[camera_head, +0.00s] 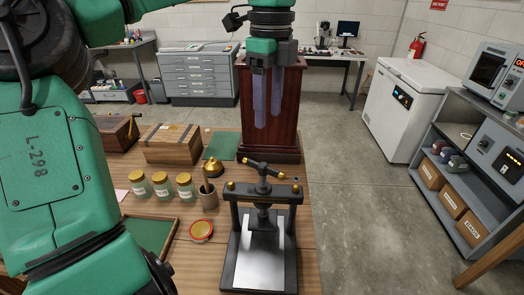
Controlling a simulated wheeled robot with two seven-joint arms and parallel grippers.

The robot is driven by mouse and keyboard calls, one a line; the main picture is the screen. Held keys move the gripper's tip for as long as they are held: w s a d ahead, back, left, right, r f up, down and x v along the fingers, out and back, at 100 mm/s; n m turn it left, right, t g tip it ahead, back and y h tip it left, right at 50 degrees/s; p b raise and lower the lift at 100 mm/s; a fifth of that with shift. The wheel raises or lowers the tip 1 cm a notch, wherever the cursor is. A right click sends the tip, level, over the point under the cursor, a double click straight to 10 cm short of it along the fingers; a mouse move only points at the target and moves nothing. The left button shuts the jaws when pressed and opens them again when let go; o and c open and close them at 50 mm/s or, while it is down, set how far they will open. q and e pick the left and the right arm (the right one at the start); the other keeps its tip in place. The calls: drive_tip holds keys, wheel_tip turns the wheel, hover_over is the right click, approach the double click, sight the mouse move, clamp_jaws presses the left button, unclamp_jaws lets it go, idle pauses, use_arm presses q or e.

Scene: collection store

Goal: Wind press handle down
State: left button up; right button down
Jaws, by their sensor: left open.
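The press (229,240) stands at the front right of the wooden table, a black frame with gold-topped posts over a shiny metal plate. Its handle (263,170) is a dark crossbar with gold knobs, set slantwise on top of the central screw. My left gripper (268,126) points down above and behind the handle, in front of the dark wooden cabinet. Its two long fingers are parted with nothing between them, and it is apart from the handle. My right gripper is not in view.
Several gold-lidded jars (162,185), a cup with tools (208,197) and a brass bell-shaped object (214,167) stand left of the press. A dark wooden cabinet (293,105) rises behind it.

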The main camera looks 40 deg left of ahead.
sight(267, 166)
use_arm(q)
wheel_tip(267, 166, down, 12)
drive_tip(key=shift+s+f+p, duration=0.1)
drive_tip(key=shift+p, duration=0.55)
drive_tip(key=shift+d+f, duration=0.1)
drive_tip(key=shift+f, duration=0.2)
drive_tip(key=shift+s+d+f, duration=0.1)
drive_tip(key=shift+s+d, duration=0.05)
clamp_jaws()
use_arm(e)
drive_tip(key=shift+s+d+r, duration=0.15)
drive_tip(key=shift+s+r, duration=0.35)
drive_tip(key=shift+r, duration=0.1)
